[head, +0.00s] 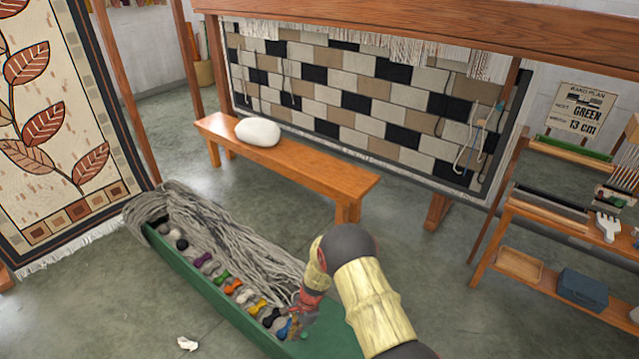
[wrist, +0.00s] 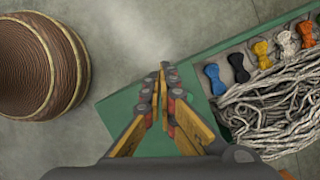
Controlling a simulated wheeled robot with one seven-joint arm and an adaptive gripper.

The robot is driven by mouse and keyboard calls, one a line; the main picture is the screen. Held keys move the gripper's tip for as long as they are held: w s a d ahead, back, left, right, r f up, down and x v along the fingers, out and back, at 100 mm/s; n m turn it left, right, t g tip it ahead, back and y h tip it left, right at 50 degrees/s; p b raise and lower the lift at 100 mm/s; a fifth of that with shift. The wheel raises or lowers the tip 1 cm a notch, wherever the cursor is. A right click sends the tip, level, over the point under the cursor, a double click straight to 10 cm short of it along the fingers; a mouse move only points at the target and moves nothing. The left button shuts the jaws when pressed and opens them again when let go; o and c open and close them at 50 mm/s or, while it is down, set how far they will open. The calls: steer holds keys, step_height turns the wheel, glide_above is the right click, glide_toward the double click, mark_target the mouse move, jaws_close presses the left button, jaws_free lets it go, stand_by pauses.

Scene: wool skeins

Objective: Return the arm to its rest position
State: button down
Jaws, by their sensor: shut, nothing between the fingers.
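My arm (head: 370,300) reaches in from the bottom of the head view. My gripper (wrist: 164,72) is shut and empty in the wrist view, with its fingertips together over the green end of a long trough (wrist: 125,107). In the head view the gripper (head: 300,318) hangs low at the trough's near end, partly hidden by its own links. It is beside a blue skein, which the wrist view shows clear of the fingers (wrist: 214,78).
The green trough (head: 215,297) holds grey yarn (head: 215,225) and a row of coloured skeins. A wooden bench (head: 330,178) carries a white cushion (head: 258,131). A shelf (head: 560,225) stands right. A round ribbed basket (wrist: 40,65) is beside the trough. A white scrap (head: 187,343) lies on the floor.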

steer(key=s+d+r+n, duration=0.2)
steer(key=d+r+n, duration=0.1)
steer(key=r, duration=0.6)
steer(key=s+d+r+n, duration=0.3)
steer(key=r+n, duration=0.1)
steer(key=r, duration=0.5)
steer(key=s+d+r+n+t+h, duration=0.1)
steer(key=s+d+r+t, duration=0.1)
steer(key=s+d+r, duration=0.5)
steer(key=s+d+r+n+t+h, duration=0.1)
steer(key=s+d+r, duration=0.6)
steer(key=r, duration=1.2)
steer(key=s+d+r+n+t+h, duration=0.1)
steer(key=s+d+r+n+t, duration=0.2)
steer(key=s+d+r, duration=0.4)
step_height(320, 180, up, 6)
steer(key=shift+s+d+t, duration=0.3)
steer(key=shift+s+t, duration=0.3)
steer(key=shift+s, duration=0.55)
